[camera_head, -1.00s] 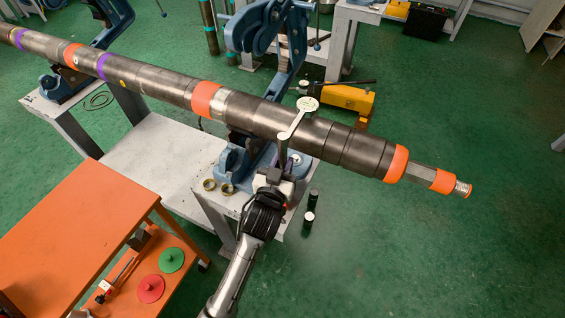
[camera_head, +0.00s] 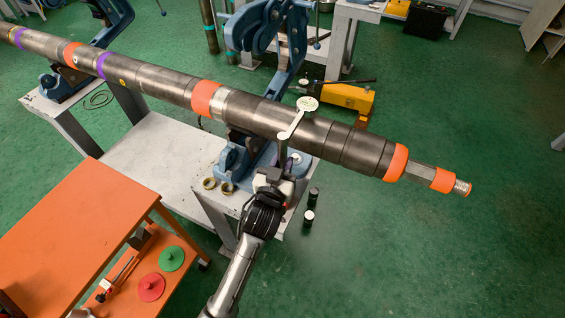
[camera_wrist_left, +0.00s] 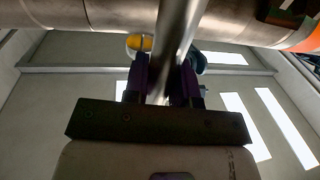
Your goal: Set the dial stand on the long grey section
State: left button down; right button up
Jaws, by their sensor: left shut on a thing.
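The dial stand (camera_head: 296,122) is a pale metal post with a slanted arm and a round dial on top. It stands upright in front of the long grey section (camera_head: 268,115) of the pipe, and its arm and dial overlap the pipe in the head view. I cannot tell whether they touch. My left gripper (camera_head: 277,174) is shut on the lower post, below the pipe. In the left wrist view the post (camera_wrist_left: 177,35) runs up between the fingers (camera_wrist_left: 162,80) and across the pipe (camera_wrist_left: 240,28). My right gripper is not in view.
A blue pipe vise (camera_head: 237,165) on a pale bench (camera_head: 150,155) supports the pipe, with brass rings (camera_head: 209,183) beside it. An orange cart (camera_head: 75,222) stands at lower left, with red (camera_head: 151,287) and green discs (camera_head: 171,258) on its lower shelf.

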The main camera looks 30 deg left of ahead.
aim_at(281, 151)
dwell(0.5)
pick_arm(q)
jog(key=c, duration=0.8)
grip_release()
jog(key=shift+w+f, duration=0.1)
jog(key=shift+f, duration=0.05)
jog(key=shift+c, duration=0.2)
jog(key=shift+f, duration=0.25)
jog(key=shift+r, duration=0.2)
jog(key=shift+r, duration=0.1)
jog(key=shift+r+p, duration=1.5)
jog(key=shift+p, duration=0.15)
jog(key=shift+r+p, duration=1.9)
jog(key=shift+p, duration=0.2)
